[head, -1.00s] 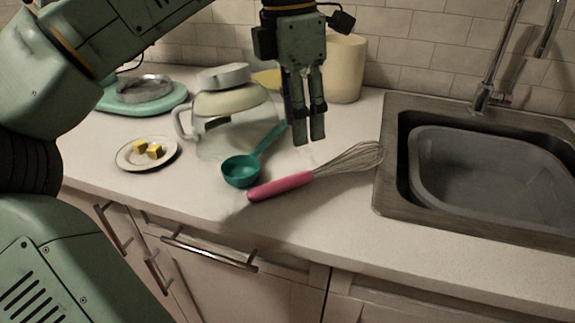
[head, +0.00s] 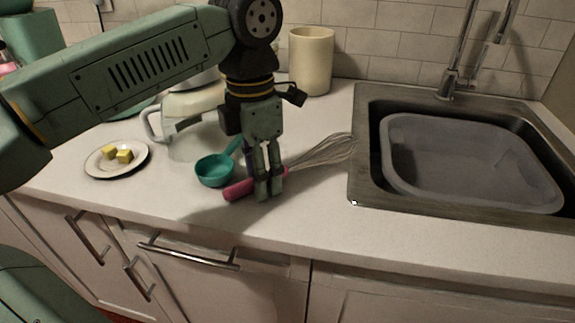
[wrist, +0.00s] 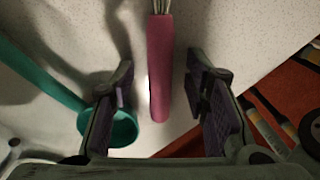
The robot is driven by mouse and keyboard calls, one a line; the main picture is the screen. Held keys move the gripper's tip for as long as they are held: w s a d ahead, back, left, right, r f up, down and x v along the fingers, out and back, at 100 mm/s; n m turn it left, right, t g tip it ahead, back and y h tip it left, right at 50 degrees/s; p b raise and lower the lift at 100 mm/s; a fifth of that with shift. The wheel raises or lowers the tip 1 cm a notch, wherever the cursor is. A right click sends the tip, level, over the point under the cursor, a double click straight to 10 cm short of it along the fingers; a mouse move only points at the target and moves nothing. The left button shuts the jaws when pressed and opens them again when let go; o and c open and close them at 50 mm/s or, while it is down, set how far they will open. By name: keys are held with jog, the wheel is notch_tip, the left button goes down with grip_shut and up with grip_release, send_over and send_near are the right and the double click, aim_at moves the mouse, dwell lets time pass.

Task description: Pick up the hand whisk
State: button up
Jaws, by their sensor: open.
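The hand whisk lies on the white counter, its pink handle (head: 239,190) toward the front and its wire loops (head: 325,150) near the sink edge. My gripper (head: 268,196) is down over the handle and hides part of it. In the wrist view the pink handle (wrist: 160,70) lies between the two open fingers of my gripper (wrist: 165,95), with a gap on each side. The wire loops run out of the top of the wrist view.
A teal scoop (head: 215,170) lies close left of the whisk; its cup (wrist: 122,127) shows beside the left finger. A plate (head: 100,172) with yellow cubes, a glass pitcher (head: 190,140) and a cream canister (head: 311,62) stand around. The sink (head: 362,175) holds a grey basin.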

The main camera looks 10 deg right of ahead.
grip_shut()
dwell(0.6)
